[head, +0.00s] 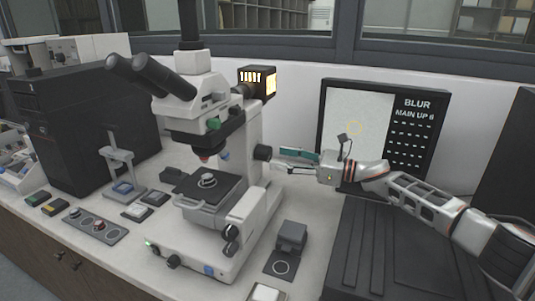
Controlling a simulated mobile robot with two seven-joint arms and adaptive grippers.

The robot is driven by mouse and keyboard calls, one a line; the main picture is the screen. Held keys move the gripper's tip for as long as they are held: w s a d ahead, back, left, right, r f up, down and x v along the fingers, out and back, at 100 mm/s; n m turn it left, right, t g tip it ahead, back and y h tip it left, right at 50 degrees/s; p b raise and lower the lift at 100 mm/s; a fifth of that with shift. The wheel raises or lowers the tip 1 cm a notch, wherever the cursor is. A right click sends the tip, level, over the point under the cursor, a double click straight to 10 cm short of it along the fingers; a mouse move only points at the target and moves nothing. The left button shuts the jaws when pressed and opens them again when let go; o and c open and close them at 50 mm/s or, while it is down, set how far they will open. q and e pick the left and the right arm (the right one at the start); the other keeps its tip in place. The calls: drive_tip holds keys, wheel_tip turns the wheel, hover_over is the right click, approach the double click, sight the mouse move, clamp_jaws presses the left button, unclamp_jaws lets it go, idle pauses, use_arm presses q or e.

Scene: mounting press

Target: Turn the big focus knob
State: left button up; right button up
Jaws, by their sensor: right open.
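A white microscope (210,130) stands on the bench in the head view. A round black knob (262,153) sticks out of the right side of its upright arm. Another black knob (231,232) sits low on the side near its base. I cannot tell for certain from the picture which one is the big focus knob. My right gripper (280,160) is open and points left, with its fingertips close to the upper knob. I cannot tell whether they touch it. My left gripper is not in view.
A screen (430,120) reading "BLUR" and "MAIN UP 6" stands behind my right arm. A grey block on a dark plate (290,240) sits right of the microscope base. A black ribbed case (390,255) fills the front right. A black tower (85,125) stands at left.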

sight(270, 156)
drive_tip(key=shift+x, duration=2.65)
drive_tip(key=c, duration=1.1)
